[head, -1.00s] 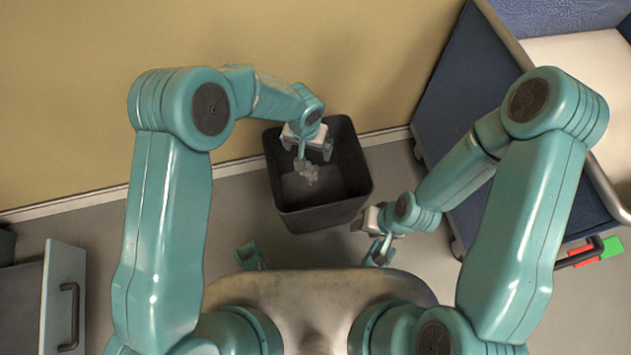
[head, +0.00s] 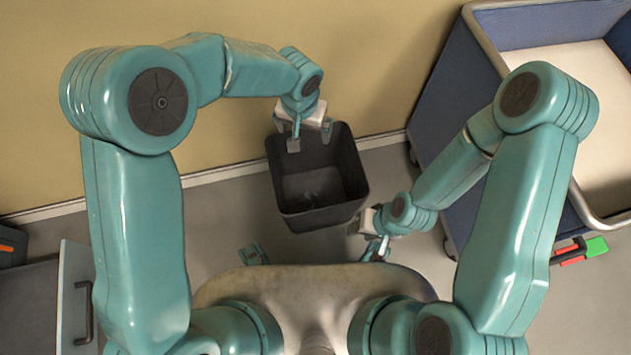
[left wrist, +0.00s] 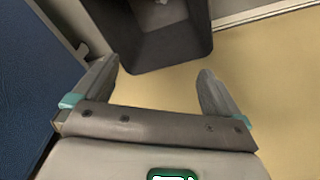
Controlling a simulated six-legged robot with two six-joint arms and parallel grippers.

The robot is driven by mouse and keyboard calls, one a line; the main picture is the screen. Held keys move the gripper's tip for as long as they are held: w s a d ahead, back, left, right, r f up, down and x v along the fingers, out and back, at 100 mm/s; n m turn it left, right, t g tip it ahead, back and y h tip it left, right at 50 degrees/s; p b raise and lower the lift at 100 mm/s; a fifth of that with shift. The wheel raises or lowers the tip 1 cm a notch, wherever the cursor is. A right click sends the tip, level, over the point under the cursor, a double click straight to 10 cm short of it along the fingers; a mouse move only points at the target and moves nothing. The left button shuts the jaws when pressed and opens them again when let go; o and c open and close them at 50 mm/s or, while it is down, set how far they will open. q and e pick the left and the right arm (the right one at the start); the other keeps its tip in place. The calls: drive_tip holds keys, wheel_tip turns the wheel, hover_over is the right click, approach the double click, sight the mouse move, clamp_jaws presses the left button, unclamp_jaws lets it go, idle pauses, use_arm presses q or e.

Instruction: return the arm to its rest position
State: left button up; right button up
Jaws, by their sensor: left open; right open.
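My left gripper (head: 310,138) is open and empty above the back rim of the black bin (head: 283,214), close to the tan wall. In the left wrist view its two fingers (left wrist: 158,72) stand wide apart with nothing between them, and the bin (left wrist: 175,52) shows beyond them. A small dim object (head: 311,195) lies on the bin's floor; its shape is hard to make out. My right gripper (head: 366,236) hangs low just right of the bin's front corner; its jaws are small in view and look empty.
A drawer front with a dark handle (head: 84,312) is at the lower left.

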use_arm(q)
drive_tip(key=shift+s+r, duration=0.1)
drive_tip(key=shift+r, duration=0.3)
